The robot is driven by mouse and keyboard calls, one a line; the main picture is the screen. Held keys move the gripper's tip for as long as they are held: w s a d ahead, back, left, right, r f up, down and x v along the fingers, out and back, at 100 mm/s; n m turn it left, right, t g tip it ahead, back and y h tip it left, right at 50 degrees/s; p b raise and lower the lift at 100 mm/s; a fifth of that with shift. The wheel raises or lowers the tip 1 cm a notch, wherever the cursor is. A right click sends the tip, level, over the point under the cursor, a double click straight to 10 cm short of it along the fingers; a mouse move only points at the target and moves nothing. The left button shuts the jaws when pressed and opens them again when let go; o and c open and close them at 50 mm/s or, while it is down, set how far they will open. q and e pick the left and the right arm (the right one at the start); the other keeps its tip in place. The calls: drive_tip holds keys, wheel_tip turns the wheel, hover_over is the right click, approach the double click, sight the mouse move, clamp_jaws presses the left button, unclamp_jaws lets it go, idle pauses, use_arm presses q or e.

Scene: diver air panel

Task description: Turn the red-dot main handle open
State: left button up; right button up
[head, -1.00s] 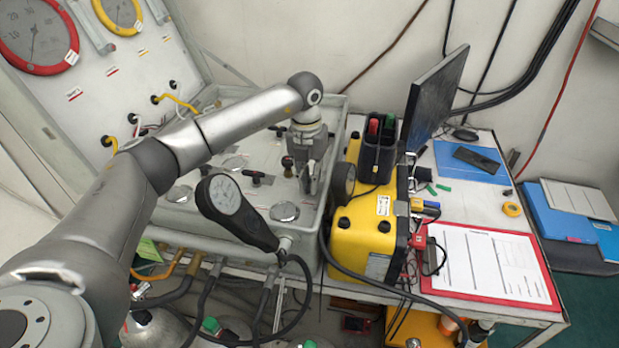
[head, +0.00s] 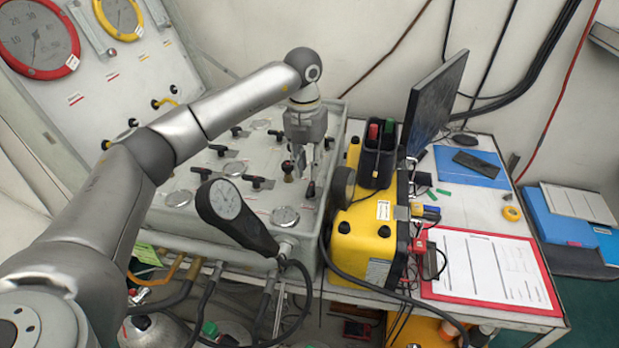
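The grey air panel (head: 180,222) carries several black T-shaped handles, such as one (head: 259,182) in the middle and another (head: 202,172) at the left. I cannot make out a red dot on any handle, so I cannot tell which is the main one. My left gripper (head: 306,176) points down over the panel's right part, just right of the knob. Its fingers are apart and nothing shows between them. I cannot tell whether a finger touches the knob. My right gripper is out of view.
A black handheld gauge (head: 226,200) on a hose stands up at the panel's front. A yellow case (head: 365,228) sits close at the right, with a monitor (head: 434,100) behind it. Red- and yellow-rimmed gauges (head: 120,14) are on the upright lid.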

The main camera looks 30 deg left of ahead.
use_arm(q)
wheel_tip(320, 180, up, 7)
drive_tip(key=shift+a+f, duration=0.15)
drive_tip(key=shift+s+f, duration=0.1)
drive_tip(key=shift+f, duration=0.05)
idle(0.5)
